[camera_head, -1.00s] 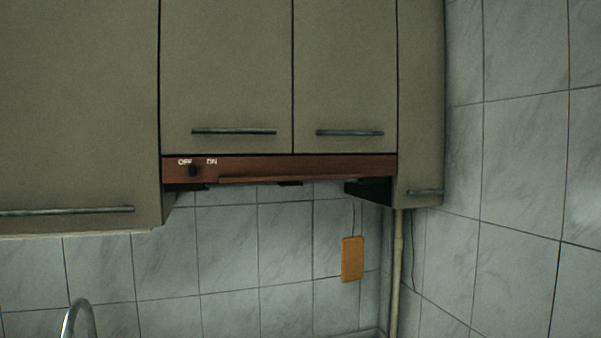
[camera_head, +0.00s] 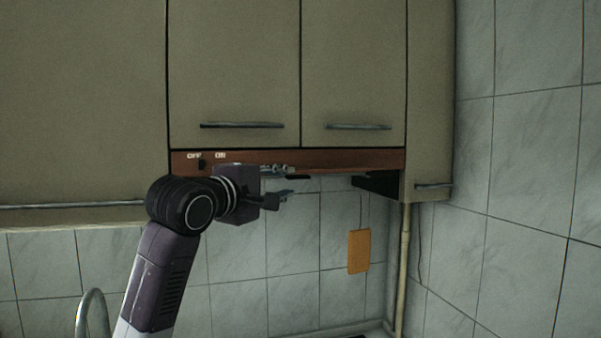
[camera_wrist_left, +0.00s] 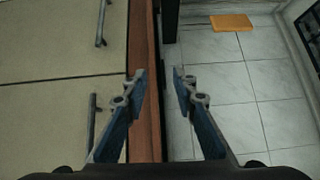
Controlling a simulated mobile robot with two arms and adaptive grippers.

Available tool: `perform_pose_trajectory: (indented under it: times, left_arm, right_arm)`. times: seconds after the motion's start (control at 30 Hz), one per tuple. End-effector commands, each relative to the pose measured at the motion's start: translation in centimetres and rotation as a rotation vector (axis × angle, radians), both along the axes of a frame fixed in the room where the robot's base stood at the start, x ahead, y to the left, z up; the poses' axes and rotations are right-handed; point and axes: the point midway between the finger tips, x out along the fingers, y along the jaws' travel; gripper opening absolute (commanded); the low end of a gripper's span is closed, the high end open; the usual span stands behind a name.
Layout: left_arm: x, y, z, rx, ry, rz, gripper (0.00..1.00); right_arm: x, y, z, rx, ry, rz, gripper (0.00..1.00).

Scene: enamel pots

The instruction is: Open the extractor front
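The extractor front (camera_head: 340,160) is a reddish-brown strip under the two middle wall cabinets, with OFF and ON marks and a dark knob (camera_head: 201,164) at its left. It looks shut, flush below the cabinet doors. In the left wrist view the extractor front (camera_wrist_left: 146,60) runs as a brown band. My left gripper (camera_head: 284,180) is at the lower edge of the front, left of its middle. In the left wrist view the gripper (camera_wrist_left: 158,78) is open, its fingers on either side of the front's lower edge with nothing visibly clamped. My right gripper is not in view.
Cabinet doors with bar handles (camera_head: 242,125) sit directly above. An orange board (camera_head: 359,251) hangs on the tiled wall below right, near a vertical pipe (camera_head: 403,270). A curved tap (camera_head: 92,310) stands at lower left. Space beneath the hood is mostly clear.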

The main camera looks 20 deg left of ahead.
Motion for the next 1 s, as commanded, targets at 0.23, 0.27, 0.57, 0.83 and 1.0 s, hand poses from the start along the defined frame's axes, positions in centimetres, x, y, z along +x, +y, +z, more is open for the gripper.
perform_pose_trajectory:
  times: [0.23,0.27,0.57,0.83,1.0]
  left_arm:
    - [1.4,-0.2,1.7,-0.030,-0.009,-0.002,0.26]
    - [1.9,-0.3,1.7,-0.030,-0.008,-0.002,0.26]
    - [6.2,-1.2,1.7,-0.029,-0.010,-0.002,0.26]
    - [7.5,-1.4,1.3,-0.028,-0.013,-0.001,0.26]
    - [7.4,-1.4,1.3,-0.028,-0.013,-0.001,0.26]
  right_arm:
    - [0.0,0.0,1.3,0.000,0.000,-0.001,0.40]
    - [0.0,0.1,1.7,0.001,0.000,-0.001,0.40]
    - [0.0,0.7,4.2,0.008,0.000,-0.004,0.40]
    - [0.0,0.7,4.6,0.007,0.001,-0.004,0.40]
    - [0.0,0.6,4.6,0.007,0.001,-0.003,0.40]
